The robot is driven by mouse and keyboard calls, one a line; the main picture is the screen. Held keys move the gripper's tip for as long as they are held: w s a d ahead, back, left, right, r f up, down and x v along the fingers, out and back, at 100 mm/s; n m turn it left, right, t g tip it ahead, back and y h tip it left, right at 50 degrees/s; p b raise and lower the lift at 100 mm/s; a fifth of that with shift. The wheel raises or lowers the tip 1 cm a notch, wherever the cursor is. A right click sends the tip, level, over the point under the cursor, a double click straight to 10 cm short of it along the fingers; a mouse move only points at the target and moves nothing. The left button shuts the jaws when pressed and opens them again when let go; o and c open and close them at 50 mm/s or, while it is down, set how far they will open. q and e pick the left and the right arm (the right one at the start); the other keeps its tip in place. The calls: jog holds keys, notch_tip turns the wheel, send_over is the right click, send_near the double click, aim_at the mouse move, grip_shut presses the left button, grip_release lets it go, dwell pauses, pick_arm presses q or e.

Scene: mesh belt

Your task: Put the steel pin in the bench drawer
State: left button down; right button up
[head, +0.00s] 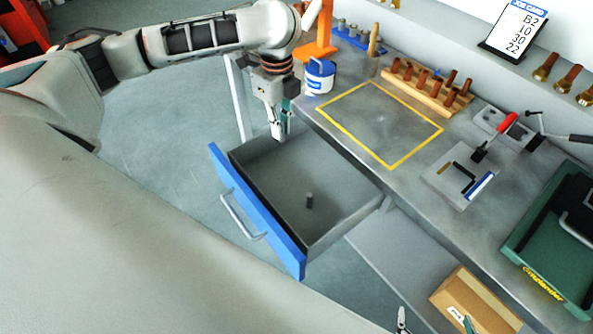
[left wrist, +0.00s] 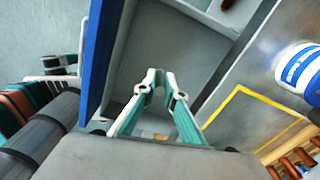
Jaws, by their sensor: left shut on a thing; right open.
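The bench drawer (head: 264,231) is pulled open, with a blue front and grey inside. My left gripper (head: 280,134) is above the drawer's far left end, pointing down. In the left wrist view its fingers (left wrist: 160,82) are closed on a small grey piece, which looks like the steel pin (left wrist: 159,91); the fingers cover most of it. A short dark grey cylinder (head: 310,200) stands upright on the drawer floor; I cannot tell whether it is another pin. My right gripper (head: 436,323) is open at the bottom edge, partly cut off, near a cardboard box.
The bench top holds a yellow-outlined square (head: 380,122), a blue-and-white tub (head: 319,77), a wooden rack of brown-handled pieces (head: 428,88), a clamp fixture (head: 495,143) and a green case (head: 555,240). The cardboard box (head: 470,300) is on the lower shelf.

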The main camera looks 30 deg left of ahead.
pick_arm(q)
notch_tip(320, 180, down, 13)
jog(key=b, duration=0.3)
jog(key=shift+f, duration=0.2)
notch_tip(320, 180, down, 4)
jog(key=shift+r+b, duration=0.1)
jog(key=shift+b, duration=0.45)
jog(key=c, duration=2.1)
grip_release()
